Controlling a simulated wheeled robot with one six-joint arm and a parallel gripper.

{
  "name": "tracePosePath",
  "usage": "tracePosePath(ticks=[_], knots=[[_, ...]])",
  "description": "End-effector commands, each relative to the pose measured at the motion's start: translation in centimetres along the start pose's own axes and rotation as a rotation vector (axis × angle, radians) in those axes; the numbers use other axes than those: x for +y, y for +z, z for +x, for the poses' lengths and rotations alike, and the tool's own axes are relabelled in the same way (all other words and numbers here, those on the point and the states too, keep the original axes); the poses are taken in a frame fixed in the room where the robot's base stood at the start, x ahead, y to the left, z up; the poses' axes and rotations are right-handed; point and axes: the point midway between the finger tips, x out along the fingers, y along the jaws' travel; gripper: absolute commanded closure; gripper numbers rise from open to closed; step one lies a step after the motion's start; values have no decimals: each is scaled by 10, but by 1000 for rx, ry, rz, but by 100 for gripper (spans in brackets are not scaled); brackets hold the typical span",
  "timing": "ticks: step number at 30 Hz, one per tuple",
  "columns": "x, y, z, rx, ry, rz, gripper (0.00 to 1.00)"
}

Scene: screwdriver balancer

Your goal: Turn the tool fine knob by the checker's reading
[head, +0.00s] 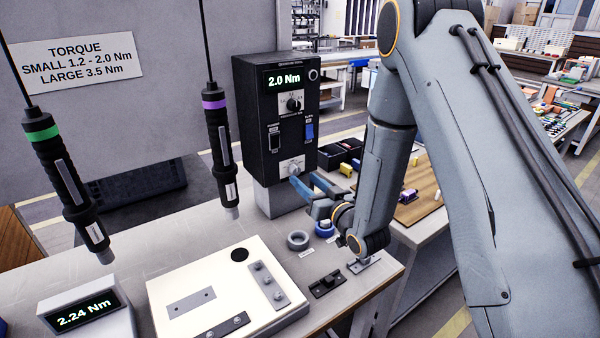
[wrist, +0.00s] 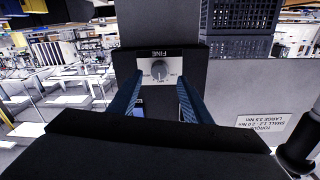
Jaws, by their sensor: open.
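The black tool controller (head: 265,105) stands at the back of the bench and its display reads 2.0 Nm. Its grey fine knob (head: 293,169) sits on a light plate low on the front. In the wrist view the fine knob (wrist: 159,71) shows under the word FINE, upside down. My gripper (head: 306,183) is open in front of it, with a blue finger to each side in the wrist view (wrist: 159,85). The fingers look short of the knob; contact cannot be told. The checker (head: 85,312) at front left reads 2.24 Nm.
A green-banded screwdriver (head: 65,170) and a purple-banded screwdriver (head: 220,145) hang on cables left of the controller. A sign (head: 78,61) reads small 1.2 - 2.0 Nm, large 3.5 Nm. A white fixture plate (head: 205,275) and tape rolls (head: 298,240) occupy the bench front.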

Motion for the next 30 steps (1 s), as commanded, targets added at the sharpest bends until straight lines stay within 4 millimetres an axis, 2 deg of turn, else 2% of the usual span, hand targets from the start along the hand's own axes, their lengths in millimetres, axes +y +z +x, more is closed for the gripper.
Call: tracePosePath(ticks=[3, 9, 20, 27, 30], knots=[[-1, -2, 19, 0, -1, -1, 56], [1, -1, 40, 1, 3, -1, 56], [3, -1, 46, 0, 6, 0, 56], [3, -1, 46, 0, 6, -1, 94], [4, -1, 46, 0, 6, -2, 97]])
